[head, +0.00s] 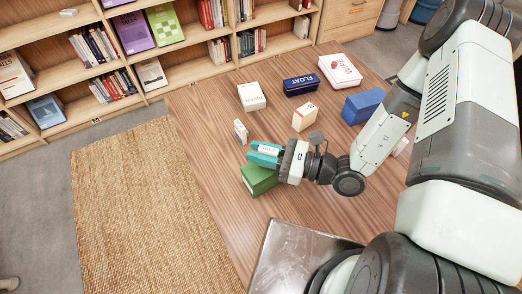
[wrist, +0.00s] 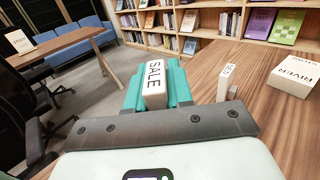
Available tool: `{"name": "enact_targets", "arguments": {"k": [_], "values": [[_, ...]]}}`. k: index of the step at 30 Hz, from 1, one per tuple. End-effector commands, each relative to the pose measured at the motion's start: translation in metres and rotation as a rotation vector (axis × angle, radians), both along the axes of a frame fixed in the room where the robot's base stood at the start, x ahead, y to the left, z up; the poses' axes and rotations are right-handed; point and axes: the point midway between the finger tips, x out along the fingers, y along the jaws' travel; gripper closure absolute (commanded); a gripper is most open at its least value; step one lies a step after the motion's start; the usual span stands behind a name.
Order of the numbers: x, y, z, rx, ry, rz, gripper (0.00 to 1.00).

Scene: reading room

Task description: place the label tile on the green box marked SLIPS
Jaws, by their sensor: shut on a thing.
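My gripper (head: 264,154) has teal fingers and is shut on a small white label tile, which reads SALE in the wrist view (wrist: 154,82). The tile stands between the two fingers (wrist: 156,90). The green box (head: 259,181) is on the wooden table just below the fingers in the head view, partly covered by my gripper. I cannot read any marking on it, nor tell the gap between it and the tile. The green box does not show in the wrist view.
A small white block (head: 240,131) stands left of my fingers. A white box (head: 251,96) reading RIVER in the wrist view (wrist: 296,74), a navy FLOAT box (head: 301,84), a white-and-red box (head: 340,72), a cream box (head: 305,116) and a blue box (head: 362,106) are farther back.

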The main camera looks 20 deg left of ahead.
Motion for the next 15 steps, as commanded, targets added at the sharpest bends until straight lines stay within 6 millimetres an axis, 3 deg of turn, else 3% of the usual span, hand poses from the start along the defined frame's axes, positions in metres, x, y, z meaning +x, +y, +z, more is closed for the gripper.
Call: {"name": "enact_targets", "arguments": {"k": [10, 11, 15], "values": [[0.0002, -0.0002, -0.0032, 0.0, 0.0, -0.001, 1.0], [0.0002, -0.0002, -0.0036, 0.0, 0.0, -0.001, 0.77], [0.0002, -0.0002, -0.0032, -0.001, -0.001, -0.001, 0.56]]}}
